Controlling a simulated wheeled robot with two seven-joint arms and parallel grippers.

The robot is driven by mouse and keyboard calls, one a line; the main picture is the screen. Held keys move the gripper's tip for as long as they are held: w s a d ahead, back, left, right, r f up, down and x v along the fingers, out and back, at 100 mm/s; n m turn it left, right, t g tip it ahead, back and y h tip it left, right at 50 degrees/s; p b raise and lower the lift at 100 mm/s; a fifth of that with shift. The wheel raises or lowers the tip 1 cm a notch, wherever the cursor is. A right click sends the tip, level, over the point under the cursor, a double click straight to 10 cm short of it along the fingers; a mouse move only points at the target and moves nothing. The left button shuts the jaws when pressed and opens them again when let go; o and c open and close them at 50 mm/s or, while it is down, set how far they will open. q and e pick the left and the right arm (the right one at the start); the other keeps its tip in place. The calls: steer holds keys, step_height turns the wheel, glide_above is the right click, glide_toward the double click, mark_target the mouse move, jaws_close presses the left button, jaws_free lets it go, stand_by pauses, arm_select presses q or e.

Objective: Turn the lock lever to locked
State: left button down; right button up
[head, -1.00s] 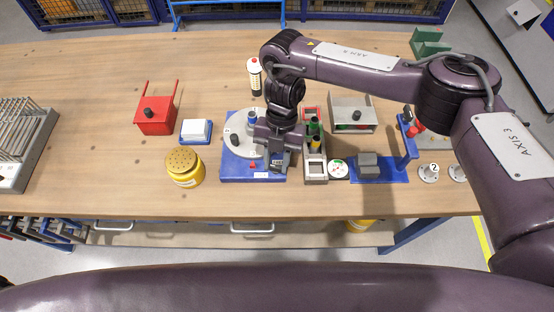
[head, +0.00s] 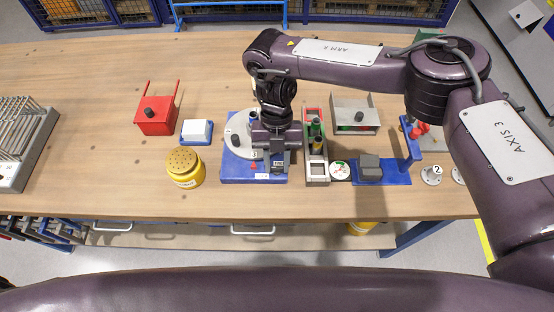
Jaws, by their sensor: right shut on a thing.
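The rotary jig has a blue base (head: 232,177) and a round light-grey plate (head: 236,143) on the wooden table. A small red part (head: 253,163) shows at the front of the plate. My right gripper (head: 278,163) points down over the right front part of the jig. It is shut on the lock lever, which the gripper itself hides, so the lever's angle cannot be read. My left gripper is not in the head view.
A grey tray (head: 317,172) with bottles stands close to the right of the jig. A grey block on a blue fixture (head: 395,175) is farther right. A yellow canister (head: 184,167), a white block (head: 196,130) and a red box (head: 155,122) stand to the left.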

steer(key=o, duration=1)
steer(key=b+v, duration=0.1)
steer(key=v, duration=0.6)
steer(key=shift+w+r, duration=0.15)
steer(key=shift+r, duration=0.25)
